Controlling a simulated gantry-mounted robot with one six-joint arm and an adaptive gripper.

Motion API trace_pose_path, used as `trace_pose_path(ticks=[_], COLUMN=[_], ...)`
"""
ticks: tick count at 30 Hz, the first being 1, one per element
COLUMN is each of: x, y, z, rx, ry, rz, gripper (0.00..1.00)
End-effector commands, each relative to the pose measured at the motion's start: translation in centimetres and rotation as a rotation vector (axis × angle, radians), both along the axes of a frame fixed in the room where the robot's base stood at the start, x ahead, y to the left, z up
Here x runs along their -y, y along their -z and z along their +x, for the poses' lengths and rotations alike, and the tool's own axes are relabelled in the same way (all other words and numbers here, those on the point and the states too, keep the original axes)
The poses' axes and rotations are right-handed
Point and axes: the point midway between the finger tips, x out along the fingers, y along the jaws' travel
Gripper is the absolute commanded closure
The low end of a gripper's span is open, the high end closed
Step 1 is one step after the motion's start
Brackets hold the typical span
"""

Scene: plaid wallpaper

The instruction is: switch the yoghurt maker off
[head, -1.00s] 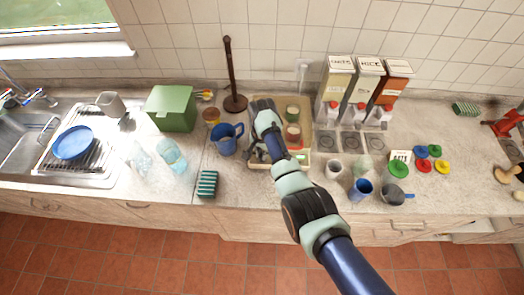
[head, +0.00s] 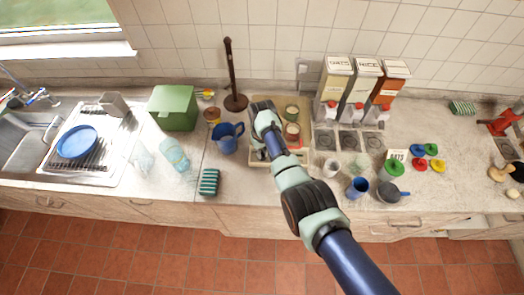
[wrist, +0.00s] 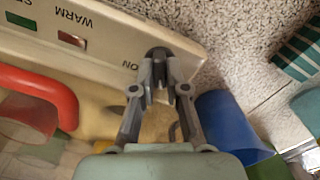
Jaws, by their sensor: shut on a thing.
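The yoghurt maker (head: 262,157) is a beige tray-like appliance on the counter, with jars (head: 292,112) standing in it. In the wrist view its front panel (wrist: 118,42) carries printed words, of which "WARM" and "ON" can be read. A green window and a red window sit beside the lettering. A dark rounded switch (wrist: 158,53) is at the panel's end, near "ON". My gripper (wrist: 160,82) has its fingertips closed together at this switch.
A blue jug (head: 226,138) stands close on the left, and a green-striped sponge (head: 209,182) lies in front of it. Dispensers (head: 365,85) stand behind on the right. Cups (head: 357,187) and coloured lids (head: 431,157) are at the right. A sink and drainer are far left.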

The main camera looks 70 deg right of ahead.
Motion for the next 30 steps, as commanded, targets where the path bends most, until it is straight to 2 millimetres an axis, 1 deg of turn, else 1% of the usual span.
trace_pose_path(ticks=[6,13,21,30], x=[0.02,0.03,0.03,0.03], y=[-0.10,-0.09,-0.08,-0.08], z=[0.02,0.03,0.03,0.04], rx=[0.000,0.001,0.001,0.001], ry=[-0.157,-0.269,-0.323,-0.328], rz=[0.000,-0.001,-0.001,-0.001], gripper=[1.00,1.00,1.00,1.00])
